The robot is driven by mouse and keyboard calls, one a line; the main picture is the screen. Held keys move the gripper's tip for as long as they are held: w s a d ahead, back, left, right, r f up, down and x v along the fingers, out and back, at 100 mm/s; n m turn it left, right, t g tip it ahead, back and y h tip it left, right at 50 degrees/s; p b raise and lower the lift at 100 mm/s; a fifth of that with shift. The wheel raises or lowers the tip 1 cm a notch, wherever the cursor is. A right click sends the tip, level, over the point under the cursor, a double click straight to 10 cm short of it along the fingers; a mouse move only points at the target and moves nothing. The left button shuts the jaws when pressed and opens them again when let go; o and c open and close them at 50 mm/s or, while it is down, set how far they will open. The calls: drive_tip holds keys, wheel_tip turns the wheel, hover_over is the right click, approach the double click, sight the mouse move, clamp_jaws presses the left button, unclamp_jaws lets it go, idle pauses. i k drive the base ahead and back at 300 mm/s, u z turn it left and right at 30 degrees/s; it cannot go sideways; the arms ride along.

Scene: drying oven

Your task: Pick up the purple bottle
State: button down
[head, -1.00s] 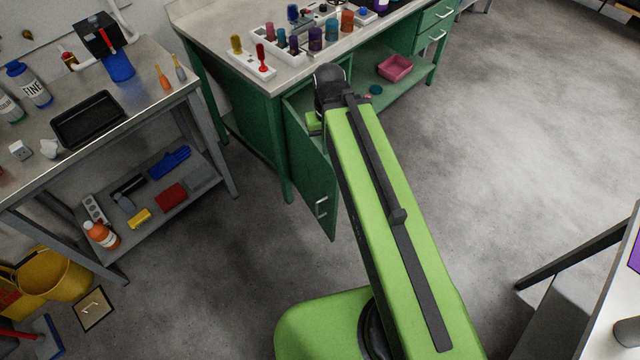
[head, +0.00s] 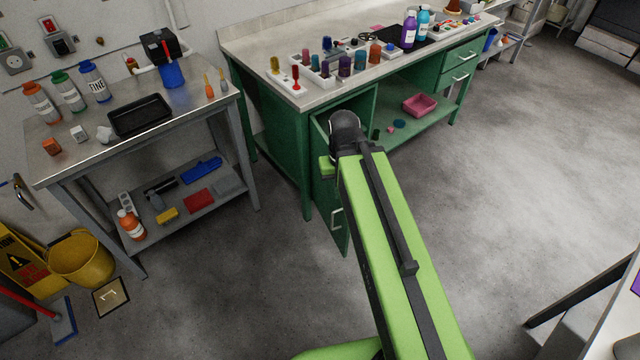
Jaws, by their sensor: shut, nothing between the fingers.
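The purple bottle (head: 408,33) stands upright on the pale top of the green workbench (head: 300,52), toward the back right. It has a pale cap and a light label. A light-blue bottle (head: 423,22) stands close on its right. My green arm reaches up through the middle of the view, and its dark joint is in front of the bench's open cupboard, well below and left of the purple bottle.
A green cupboard door (head: 331,200) hangs open beside my arm. Racks of coloured vials (head: 345,66) stand left of the bottle. A pink bin (head: 419,105) is on the bench's lower shelf. A grey table (head: 60,160) is at left. The floor at right is mostly clear.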

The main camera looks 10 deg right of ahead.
sight(409, 29)
drive_tip(key=i, duration=0.85)
drive_tip(key=z, duration=0.05)
